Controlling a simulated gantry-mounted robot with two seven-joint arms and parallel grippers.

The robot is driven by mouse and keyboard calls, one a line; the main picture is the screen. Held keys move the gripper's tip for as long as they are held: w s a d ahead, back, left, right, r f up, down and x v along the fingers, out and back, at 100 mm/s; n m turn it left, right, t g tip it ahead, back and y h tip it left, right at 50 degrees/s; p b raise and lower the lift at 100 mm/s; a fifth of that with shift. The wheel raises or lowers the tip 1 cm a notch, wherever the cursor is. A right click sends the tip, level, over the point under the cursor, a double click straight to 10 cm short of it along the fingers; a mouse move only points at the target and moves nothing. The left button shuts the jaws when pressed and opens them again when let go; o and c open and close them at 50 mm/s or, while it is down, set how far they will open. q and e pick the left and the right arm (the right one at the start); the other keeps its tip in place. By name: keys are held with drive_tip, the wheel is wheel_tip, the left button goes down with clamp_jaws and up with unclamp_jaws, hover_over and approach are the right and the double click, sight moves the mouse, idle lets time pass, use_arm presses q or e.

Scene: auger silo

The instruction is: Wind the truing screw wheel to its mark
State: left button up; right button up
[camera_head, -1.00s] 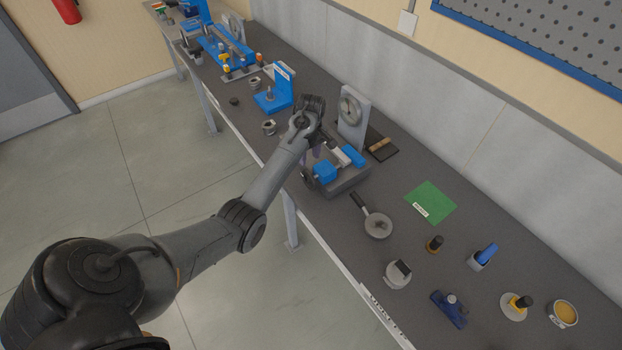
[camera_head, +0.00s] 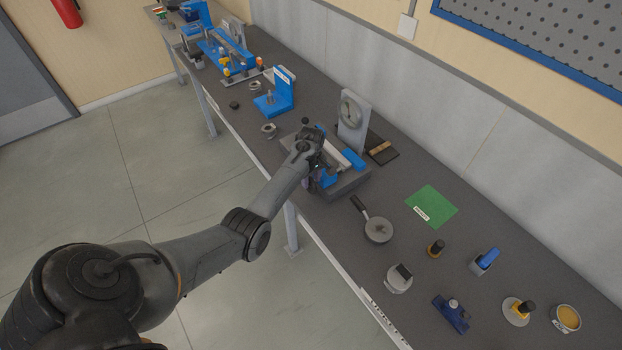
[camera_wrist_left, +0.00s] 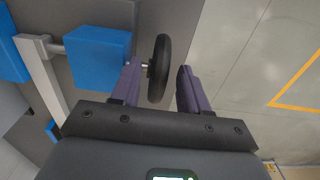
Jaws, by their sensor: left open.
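The truing screw wheel (camera_wrist_left: 160,68) is a dark disc seen almost edge-on in the left wrist view. Its short shaft runs left toward a blue block (camera_wrist_left: 98,55) of the fixture. My left gripper (camera_wrist_left: 160,82) is open, one purple-grey finger on each side of the wheel, with a clear gap on the right; I cannot tell whether the left finger touches it. In the head view the fixture (camera_head: 345,182) is a grey base with blue blocks, and my left wrist covers its left end, largely hiding the wheel. No mark on the wheel can be made out. My right gripper is out of view.
A dial gauge on a grey upright (camera_head: 352,115) stands behind the fixture. A blue bracket (camera_head: 278,95) is farther left. A pan-like tool (camera_head: 378,229), a green mat (camera_head: 432,206) and several small tools lie to the right. The bench front edge is close to the fixture.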

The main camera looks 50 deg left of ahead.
use_arm(q)
clamp_jaws()
drive_tip(key=shift+d+r+y+p, duration=0.1)
drive_tip(key=shift+d+y+p, duration=0.1)
drive_tip(key=shift+y+p, duration=0.5)
drive_tip(key=shift+d+y+p, duration=0.35)
drive_tip(key=shift+y+p, duration=0.35)
drive_tip(key=shift+p, duration=0.55)
drive_tip(key=shift+d+f+y+p, duration=0.35)
drive_tip(key=shift+f+y+p, duration=0.15)
drive_tip(key=shift+y, duration=0.6)
drive_tip(key=shift+d+f+y, duration=0.25)
drive_tip(key=shift+f+y, duration=0.1)
drive_tip(key=shift+y, duration=0.65)
unclamp_jaws()
